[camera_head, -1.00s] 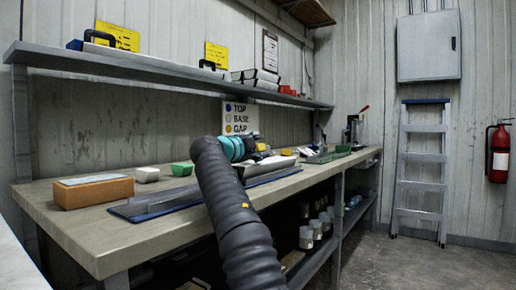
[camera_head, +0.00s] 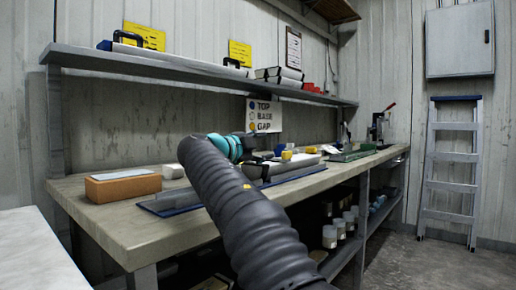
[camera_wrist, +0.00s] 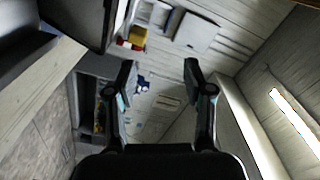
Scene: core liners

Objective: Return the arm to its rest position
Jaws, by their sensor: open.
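My arm (camera_head: 235,205) reaches up from the bottom of the head view over the workbench, as a ribbed dark sleeve with a teal joint near its end. My gripper (camera_wrist: 160,78) shows in the wrist view with its two fingers spread wide apart. Nothing is between the fingers. In the head view the gripper itself is mostly hidden behind the sleeve and wrist.
The workbench (camera_head: 130,228) holds an orange-brown block (camera_head: 123,185), a blue-edged tray (camera_head: 160,208) and small coloured pieces. A shelf (camera_head: 200,72) runs above it. A ladder (camera_head: 450,170) leans by the back wall. Floor at right is clear.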

